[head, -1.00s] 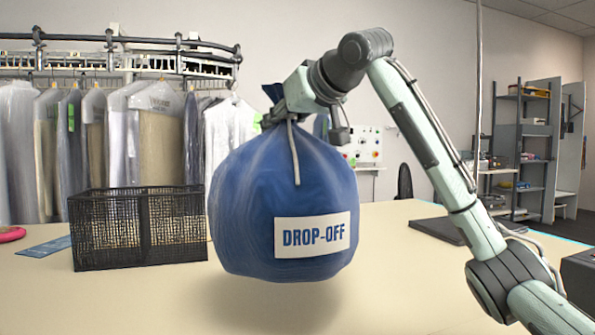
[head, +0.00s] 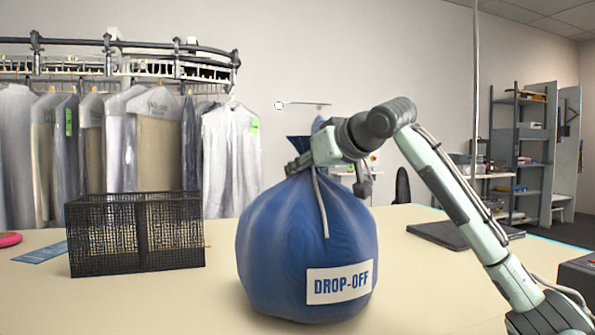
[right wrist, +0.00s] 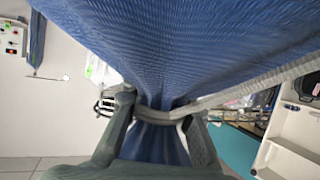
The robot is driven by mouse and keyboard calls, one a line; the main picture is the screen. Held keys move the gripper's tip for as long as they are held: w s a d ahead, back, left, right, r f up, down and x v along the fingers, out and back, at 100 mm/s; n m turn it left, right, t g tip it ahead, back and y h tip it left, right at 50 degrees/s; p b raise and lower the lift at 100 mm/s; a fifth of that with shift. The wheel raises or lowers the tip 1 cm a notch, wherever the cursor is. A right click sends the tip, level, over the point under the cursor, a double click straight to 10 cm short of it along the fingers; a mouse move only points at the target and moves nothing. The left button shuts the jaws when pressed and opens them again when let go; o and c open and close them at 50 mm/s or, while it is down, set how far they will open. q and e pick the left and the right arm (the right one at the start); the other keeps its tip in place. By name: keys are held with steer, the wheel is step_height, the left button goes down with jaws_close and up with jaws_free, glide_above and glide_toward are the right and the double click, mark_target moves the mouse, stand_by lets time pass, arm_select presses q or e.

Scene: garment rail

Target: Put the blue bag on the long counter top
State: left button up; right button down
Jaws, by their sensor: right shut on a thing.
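The blue bag (head: 305,240) with a white DROP-OFF label is upright at the long counter top (head: 130,305), right of the basket. Its underside is low over the counter at the bottom of the head view; I cannot tell for sure whether it touches. My right gripper (head: 296,168) is shut on the gathered neck of the bag. In the right wrist view the two fingers (right wrist: 158,118) pinch the neck, and the bag's blue cloth (right wrist: 190,50) fills the upper part. My left gripper is not in view.
A black mesh basket (head: 135,235) stands on the counter left of the bag. A pink round thing (head: 9,239) and a blue sheet (head: 42,252) lie at the far left. A dark flat object (head: 460,234) lies at the right. Bagged clothes (head: 155,150) hang behind.

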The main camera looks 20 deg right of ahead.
steer(key=c, duration=1.7)
jaws_free()
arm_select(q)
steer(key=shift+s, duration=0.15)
arm_select(e)
steer(key=o, duration=0.4)
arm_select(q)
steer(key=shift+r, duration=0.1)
arm_select(e)
steer(key=shift+s+r, duration=0.1)
steer(key=shift+s, duration=0.05)
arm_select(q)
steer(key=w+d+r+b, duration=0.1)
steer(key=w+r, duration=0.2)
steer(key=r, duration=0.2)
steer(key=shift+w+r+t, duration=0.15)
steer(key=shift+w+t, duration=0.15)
arm_select(e)
steer(key=v, duration=1.1)
steer(key=shift+s+d+r, duration=0.2)
steer(key=shift+s, duration=0.1)
